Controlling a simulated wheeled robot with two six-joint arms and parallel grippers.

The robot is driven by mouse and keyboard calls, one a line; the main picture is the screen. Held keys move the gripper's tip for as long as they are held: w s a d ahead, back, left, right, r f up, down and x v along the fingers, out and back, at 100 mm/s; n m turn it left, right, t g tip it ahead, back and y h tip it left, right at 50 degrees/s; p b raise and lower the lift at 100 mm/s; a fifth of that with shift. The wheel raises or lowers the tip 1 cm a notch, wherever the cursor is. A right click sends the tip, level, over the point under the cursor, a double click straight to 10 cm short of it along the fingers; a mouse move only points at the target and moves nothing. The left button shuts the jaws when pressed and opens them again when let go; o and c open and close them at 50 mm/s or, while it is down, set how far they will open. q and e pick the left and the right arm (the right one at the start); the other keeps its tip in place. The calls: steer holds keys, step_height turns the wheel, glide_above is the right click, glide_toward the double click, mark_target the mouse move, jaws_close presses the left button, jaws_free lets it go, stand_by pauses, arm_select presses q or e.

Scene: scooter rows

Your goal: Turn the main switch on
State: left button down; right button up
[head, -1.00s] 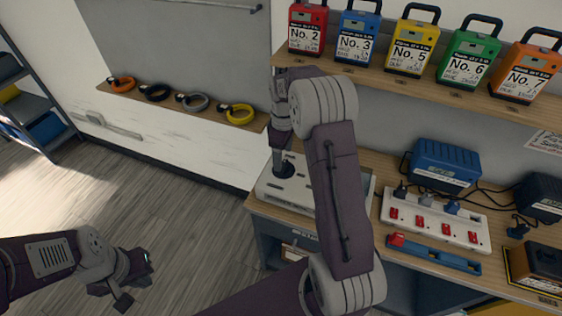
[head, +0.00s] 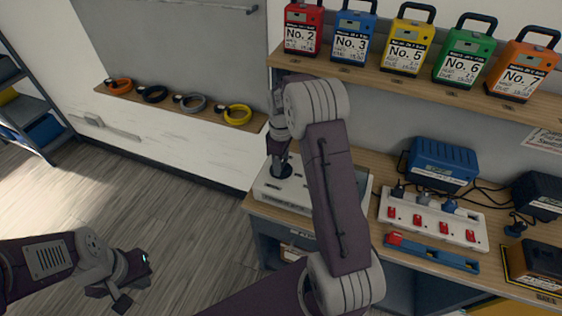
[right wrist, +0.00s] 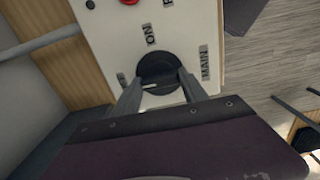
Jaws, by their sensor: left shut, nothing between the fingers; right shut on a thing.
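The main switch is a round black knob (right wrist: 158,72) on a white panel (right wrist: 110,38) in the right wrist view, with "ON" and "MAIN" labels around it. A white mark on the knob points toward the left in that view. My right gripper (right wrist: 158,88) is shut on the knob, one finger on each side. In the head view my right gripper (head: 279,166) reaches down onto the white panel (head: 268,190), and my arm hides much of the panel. My left gripper (head: 138,279) is shut and empty, low over the floor at the left.
A shelf (head: 440,84) above holds several numbered coloured battery packs. To the right on the workbench (head: 385,180) are a white power strip (head: 440,218) with red switches, a blue charger (head: 442,163) and a blue bar (head: 430,254). A red knob (right wrist: 130,2) sits on the panel beyond "ON".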

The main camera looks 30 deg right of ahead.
steer(key=m+p, duration=0.2)
steer(key=m, duration=0.1)
steer(key=shift+r, duration=0.25)
steer(key=m+p, duration=0.2)
steer(key=m, duration=0.3)
steer(key=m+p, duration=0.2)
steer(key=m, duration=0.3)
steer(key=shift+w, duration=0.1)
steer(key=shift+f+m+p, duration=0.1)
steer(key=shift+m+p, duration=0.3)
steer(key=shift+m, duration=1.9)
steer(key=o, duration=1.3)
steer(key=shift+o, duration=0.4)
